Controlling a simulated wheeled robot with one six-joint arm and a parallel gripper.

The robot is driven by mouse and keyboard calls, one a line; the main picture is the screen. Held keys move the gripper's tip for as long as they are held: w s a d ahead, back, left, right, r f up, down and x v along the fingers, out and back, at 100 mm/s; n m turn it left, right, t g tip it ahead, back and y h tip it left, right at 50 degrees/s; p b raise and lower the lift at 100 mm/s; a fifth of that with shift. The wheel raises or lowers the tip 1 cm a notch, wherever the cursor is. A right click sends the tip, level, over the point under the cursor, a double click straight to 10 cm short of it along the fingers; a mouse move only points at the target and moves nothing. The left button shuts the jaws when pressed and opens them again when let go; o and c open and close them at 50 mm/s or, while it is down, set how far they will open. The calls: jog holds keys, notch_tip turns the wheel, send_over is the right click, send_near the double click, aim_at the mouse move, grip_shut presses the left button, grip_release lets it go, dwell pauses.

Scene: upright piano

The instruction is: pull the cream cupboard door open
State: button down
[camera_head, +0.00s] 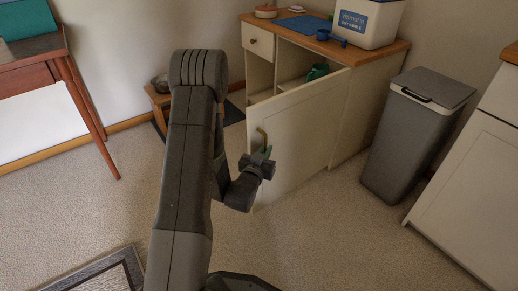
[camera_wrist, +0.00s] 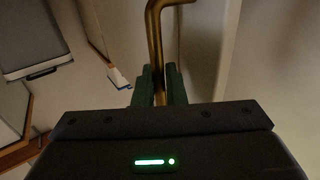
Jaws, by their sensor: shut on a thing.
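The cream cupboard door (camera_head: 300,133) stands swung out from the cupboard (camera_head: 350,105), and part of the inside shows behind it. A brass handle (camera_head: 262,136) is on the door's outer face near its free left edge. My gripper (camera_head: 264,158) is at the lower part of this handle. In the wrist view the handle (camera_wrist: 155,35) runs down between the two green fingers of my gripper (camera_wrist: 159,88), which are shut on it. The fingertips are partly hidden in the head view by my wrist.
A grey bin (camera_head: 415,135) stands right of the cupboard. A green mug (camera_head: 317,71) is inside the cupboard. A small wooden stool (camera_head: 157,100) is to the left. Carpet in front is clear.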

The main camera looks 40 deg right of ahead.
jog(key=shift+s+d+r, duration=0.15)
jog(key=shift+s, duration=0.15)
jog(key=c, duration=1.6)
grip_release()
jog(key=shift+d, duration=0.1)
jog(key=p+v, duration=0.1)
jog(key=v, duration=1.3)
jog(key=shift+p, duration=0.35)
jog(key=shift+d, duration=0.15)
